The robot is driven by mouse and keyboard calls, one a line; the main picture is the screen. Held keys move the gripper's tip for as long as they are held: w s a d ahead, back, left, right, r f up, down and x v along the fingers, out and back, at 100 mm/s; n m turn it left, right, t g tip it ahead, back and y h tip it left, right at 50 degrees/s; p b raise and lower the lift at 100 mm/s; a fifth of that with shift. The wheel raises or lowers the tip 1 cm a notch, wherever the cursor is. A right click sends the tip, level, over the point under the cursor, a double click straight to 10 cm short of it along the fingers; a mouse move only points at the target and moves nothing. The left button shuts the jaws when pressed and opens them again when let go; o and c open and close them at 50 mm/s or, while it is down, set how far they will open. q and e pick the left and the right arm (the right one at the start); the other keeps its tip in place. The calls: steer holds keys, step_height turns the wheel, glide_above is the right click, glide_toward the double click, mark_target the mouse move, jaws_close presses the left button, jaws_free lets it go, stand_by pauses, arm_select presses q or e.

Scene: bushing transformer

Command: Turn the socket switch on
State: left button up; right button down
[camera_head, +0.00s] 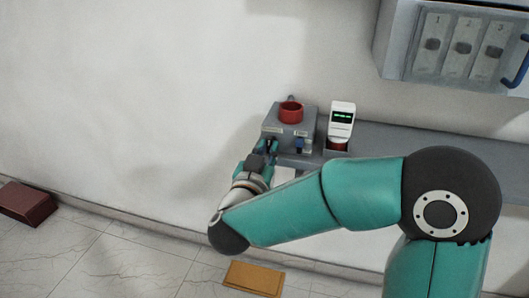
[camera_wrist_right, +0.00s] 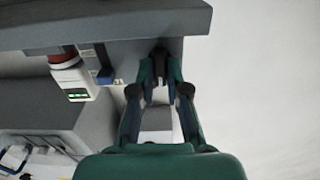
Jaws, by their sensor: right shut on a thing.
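A grey socket box (camera_head: 290,131) stands at the wall end of a grey shelf, with a red ring (camera_head: 291,112) on top. Its front carries a blue part (camera_head: 299,146) and, to the left of that, a small dark switch-like part. My right gripper (camera_head: 268,147) is at this left part of the front. In the right wrist view, my right gripper (camera_wrist_right: 160,72) has its fingertips on both sides of the dark switch (camera_wrist_right: 159,56) and is shut on it. The fingers hide much of the switch, so I cannot tell its position. My left gripper is not in view.
A white device with a green display (camera_head: 342,114) stands right of the box. The grey shelf (camera_head: 400,142) runs right, below a wall cabinet (camera_head: 450,45) with numbered switches. A yellow-brown block (camera_head: 254,278) and a dark red block (camera_head: 26,203) lie on the floor.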

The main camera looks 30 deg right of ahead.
steer(key=shift+d+f, duration=0.1)
steer(key=shift+f, duration=0.1)
steer(key=c, duration=1.4)
jaws_free()
steer(key=shift+w+d, duration=0.1)
steer(key=shift+c, duration=0.2)
steer(key=shift+a, duration=0.2)
steer(key=shift+s+a, duration=0.25)
steer(key=v, duration=1.1)
